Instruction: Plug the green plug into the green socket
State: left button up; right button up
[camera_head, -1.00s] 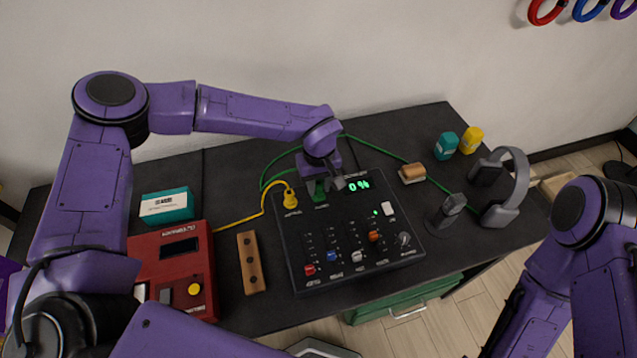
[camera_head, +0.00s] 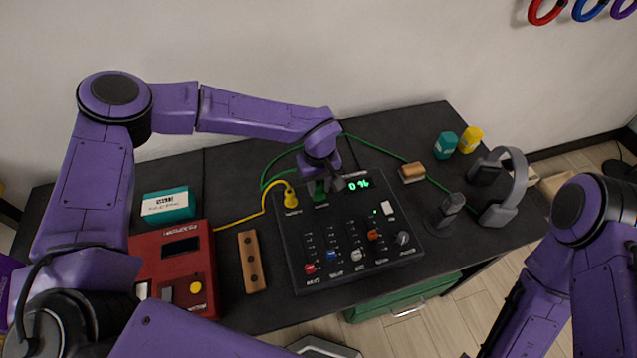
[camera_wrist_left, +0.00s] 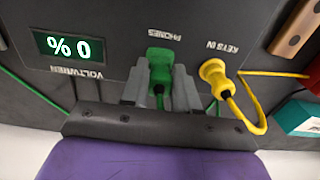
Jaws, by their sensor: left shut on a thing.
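The green plug (camera_wrist_left: 160,66) is between the fingers of my left gripper (camera_wrist_left: 160,88), which is shut on it. In the left wrist view the plug sits against the black mixer panel (camera_wrist_left: 110,20), just below the label PHONES. The green socket itself is hidden under the plug, so I cannot tell how deep it sits. In the head view the green plug (camera_head: 319,190) shows at the top left of the mixer, under my left gripper (camera_head: 328,184). Of my right side only the arm shows, at the right edge; its gripper is out of view.
A yellow plug (camera_head: 291,199) stands in the mixer left of the green one. A red box (camera_head: 180,250), a wooden block with holes (camera_head: 251,262) and a teal box (camera_head: 168,205) lie left. A microphone (camera_head: 447,208) and headphones (camera_head: 510,190) are right.

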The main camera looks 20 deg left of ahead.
pick_arm(q)
jog(key=shift+f, duration=0.45)
jog(key=o, duration=1)
jog(key=shift+o, duration=0.2)
notch_tip(320, 180, up, 9)
jog(key=shift+r+b, duration=0.2)
jog(key=shift+b, duration=0.65)
jog(key=shift+r, duration=0.55)
jog(key=shift+r, duration=0.1)
